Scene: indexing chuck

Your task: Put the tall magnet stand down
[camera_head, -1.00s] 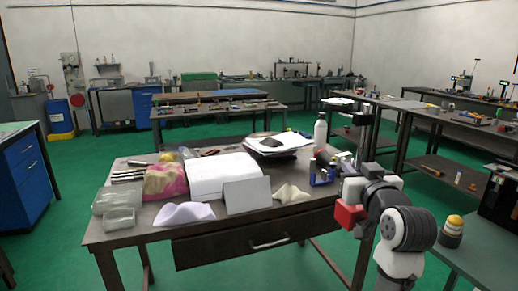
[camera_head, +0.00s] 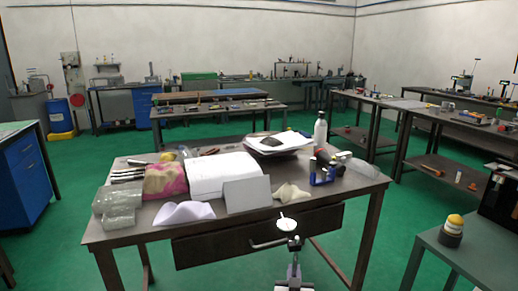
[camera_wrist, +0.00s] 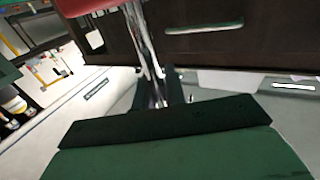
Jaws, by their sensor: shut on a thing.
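The tall magnet stand is held by its thin bright rod (camera_wrist: 143,38) between the dark fingers of my gripper (camera_wrist: 159,93) in the wrist view. A red block (camera_wrist: 85,5) shows at the top edge of that view, by the rod; it may be the stand's base. In the head view the upper part of the stand (camera_head: 294,244), with a white round disc (camera_head: 287,224), shows in front of the bench drawer. My gripper is not clear in the head view. The stand's lower end is cut off or hidden there.
The near bench (camera_head: 240,226) holds an open book (camera_head: 215,175), a grey card (camera_head: 247,195), cloths and a bottle (camera_head: 320,131). A side table (camera_head: 435,262) at right carries a yellow-topped item (camera_head: 453,225). A green panel (camera_wrist: 180,155) fills the wrist view's bottom.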

